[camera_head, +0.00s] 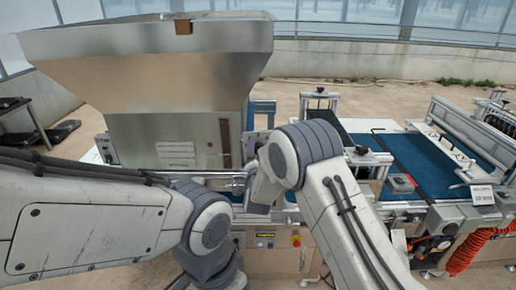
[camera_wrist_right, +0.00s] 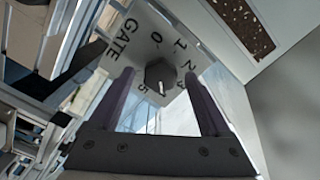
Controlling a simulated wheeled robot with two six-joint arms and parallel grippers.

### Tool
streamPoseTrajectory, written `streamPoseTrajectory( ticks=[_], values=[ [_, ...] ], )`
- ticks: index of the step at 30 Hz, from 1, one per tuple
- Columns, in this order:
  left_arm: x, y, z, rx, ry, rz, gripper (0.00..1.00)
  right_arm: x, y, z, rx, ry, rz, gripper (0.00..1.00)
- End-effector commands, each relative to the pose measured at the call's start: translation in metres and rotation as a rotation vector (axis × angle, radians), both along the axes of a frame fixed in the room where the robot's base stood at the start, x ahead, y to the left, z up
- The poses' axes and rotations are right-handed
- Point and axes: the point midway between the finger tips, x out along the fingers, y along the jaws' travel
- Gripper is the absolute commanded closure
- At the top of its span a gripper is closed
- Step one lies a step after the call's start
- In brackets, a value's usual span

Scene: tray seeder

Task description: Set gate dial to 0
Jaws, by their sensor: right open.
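The gate dial (camera_wrist_right: 160,74) is a dark faceted knob on a light plate marked GATE in the right wrist view. Its numbers run around it, with 0 at the upper side. A white mark on the knob points down in the picture, between 3 and 5, away from 0. My right gripper (camera_wrist_right: 159,79) is open, with one finger on either side of the knob and a gap showing on both sides. In the head view my right gripper (camera_head: 258,192) is at the hopper machine's front, partly behind my arm; the dial is hidden there. My left gripper is out of view.
A large metal hopper (camera_head: 150,75) stands above the dial area. A slot with seeds (camera_wrist_right: 242,25) is beside the plate. A blue conveyor (camera_head: 425,165) and a red coiled hose (camera_head: 468,250) lie to the right. My left arm crosses the lower left.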

Motion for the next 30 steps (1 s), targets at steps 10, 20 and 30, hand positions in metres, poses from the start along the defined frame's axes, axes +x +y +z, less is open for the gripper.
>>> streamPoseTrajectory(
  ticks=[10, 20, 30],
  values=[
    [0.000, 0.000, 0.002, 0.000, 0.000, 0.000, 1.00, 0.005, 0.000, 0.000, 0.000, 0.000, 0.000, 0.19],
    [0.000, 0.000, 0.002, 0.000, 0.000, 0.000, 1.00, 0.005, 0.000, 0.000, -0.001, 0.000, 0.000, 1.00],
    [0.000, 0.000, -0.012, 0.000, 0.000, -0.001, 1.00, 0.005, 0.000, -0.003, -0.088, 0.000, 0.000, 1.00]
  ],
)
